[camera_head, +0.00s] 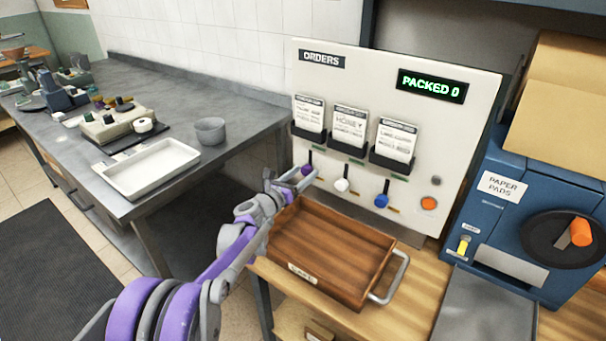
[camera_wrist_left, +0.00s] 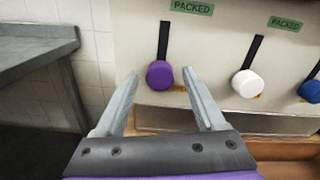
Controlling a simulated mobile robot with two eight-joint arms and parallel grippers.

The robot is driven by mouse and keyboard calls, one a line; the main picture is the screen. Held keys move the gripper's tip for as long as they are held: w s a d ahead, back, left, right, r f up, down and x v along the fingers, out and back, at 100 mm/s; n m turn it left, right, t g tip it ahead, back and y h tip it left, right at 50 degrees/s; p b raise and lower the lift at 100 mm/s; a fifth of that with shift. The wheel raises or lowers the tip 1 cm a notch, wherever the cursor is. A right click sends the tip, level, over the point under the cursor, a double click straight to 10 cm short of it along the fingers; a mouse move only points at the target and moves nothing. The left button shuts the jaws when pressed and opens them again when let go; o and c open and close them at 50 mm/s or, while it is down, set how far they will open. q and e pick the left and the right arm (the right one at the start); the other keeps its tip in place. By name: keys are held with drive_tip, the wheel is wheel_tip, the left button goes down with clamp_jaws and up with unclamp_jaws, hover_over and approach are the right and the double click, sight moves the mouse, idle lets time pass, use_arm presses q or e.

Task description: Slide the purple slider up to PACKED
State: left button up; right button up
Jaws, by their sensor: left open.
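The purple slider (camera_head: 307,170) sits at the left of the row of sliders on the white orders panel (camera_head: 440,190). In the left wrist view the purple slider (camera_wrist_left: 160,75) is a round knob at the bottom of its black slot (camera_wrist_left: 164,42), below a green PACKED label (camera_wrist_left: 192,7). My left gripper (camera_head: 272,178) is open; in the wrist view its two fingers (camera_wrist_left: 160,92) point at the panel on either side of the knob, apart from it as far as I can tell. My right gripper is in neither view.
A white slider (camera_head: 342,185) and a blue slider (camera_head: 381,201) stand to the right. A wooden tray (camera_head: 330,250) lies below the panel. A grey table with a white tray (camera_head: 147,167) is at left. A blue paper pads machine (camera_head: 530,200) is at right. The display (camera_head: 431,86) reads PACKED 0.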

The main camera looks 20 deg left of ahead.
use_arm(q)
drive_tip(key=shift+w+d, duration=0.1)
drive_tip(key=shift+w, duration=0.1)
drive_tip(key=shift+c, duration=0.4)
clamp_jaws()
idle(0.9)
drive_tip(key=shift+r, duration=0.1)
